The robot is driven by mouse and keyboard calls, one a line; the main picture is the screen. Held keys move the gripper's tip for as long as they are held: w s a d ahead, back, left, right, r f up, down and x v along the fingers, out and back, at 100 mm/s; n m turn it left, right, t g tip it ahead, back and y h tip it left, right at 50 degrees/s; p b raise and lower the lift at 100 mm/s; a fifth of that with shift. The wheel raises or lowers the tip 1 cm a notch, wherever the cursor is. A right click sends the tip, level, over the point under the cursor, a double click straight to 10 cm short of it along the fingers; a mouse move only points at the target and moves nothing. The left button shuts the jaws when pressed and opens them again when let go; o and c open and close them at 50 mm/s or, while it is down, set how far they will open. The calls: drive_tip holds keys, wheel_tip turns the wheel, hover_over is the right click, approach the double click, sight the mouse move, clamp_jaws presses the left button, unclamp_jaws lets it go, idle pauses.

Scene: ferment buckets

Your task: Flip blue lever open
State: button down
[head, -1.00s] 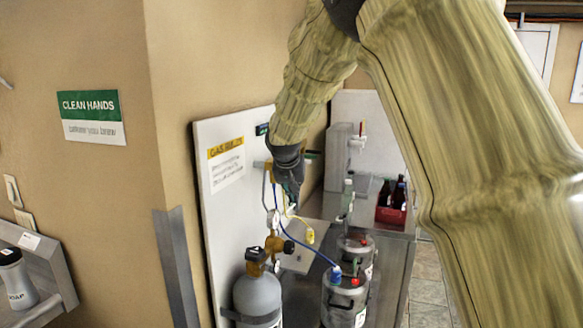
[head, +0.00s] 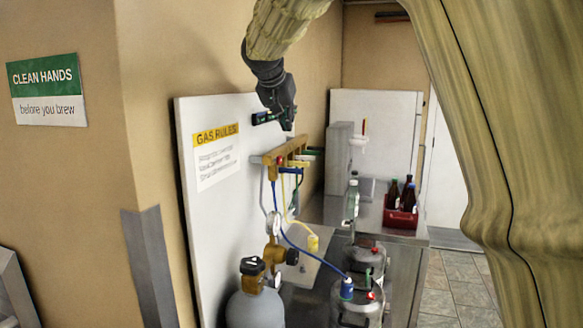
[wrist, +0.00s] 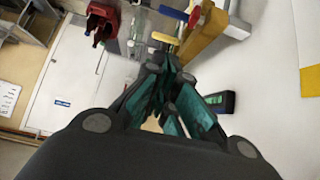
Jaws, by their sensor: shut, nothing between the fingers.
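The brass manifold (head: 284,152) sticks out from the white wall panel, with small coloured levers along it. The blue lever (head: 292,171) shows low at the manifold's near end. In the wrist view it appears as a blue piece (wrist: 194,17) beside the manifold (wrist: 202,35), near the top. My gripper (head: 287,126) is shut and empty, pointing down just above and behind the manifold, apart from the blue lever. In the wrist view its fingertips (wrist: 172,62) lie close together below the manifold's end. The lever's exact angle is hard to tell.
Blue and yellow hoses hang from the manifold towards metal kegs (head: 358,301). A gas cylinder (head: 254,307) with a brass regulator (head: 273,253) stands below. A red crate of bottles (head: 400,216) sits on the counter. A green-and-black device (head: 262,118) is on the panel beside my gripper.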

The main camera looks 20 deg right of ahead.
drive_tip(key=w+f, duration=0.1)
drive_tip(key=f, duration=0.1)
drive_tip(key=p, duration=0.2)
hover_over(293, 169)
drive_tip(key=shift+f, duration=2.9)
drive_tip(key=f, duration=0.3)
drive_tip(key=shift+d+f+p, duration=0.1)
drive_tip(key=shift+d+p, duration=0.1)
drive_tip(key=shift+p, duration=0.2)
drive_tip(key=shift+f, duration=0.65)
drive_tip(key=shift+a, duration=0.15)
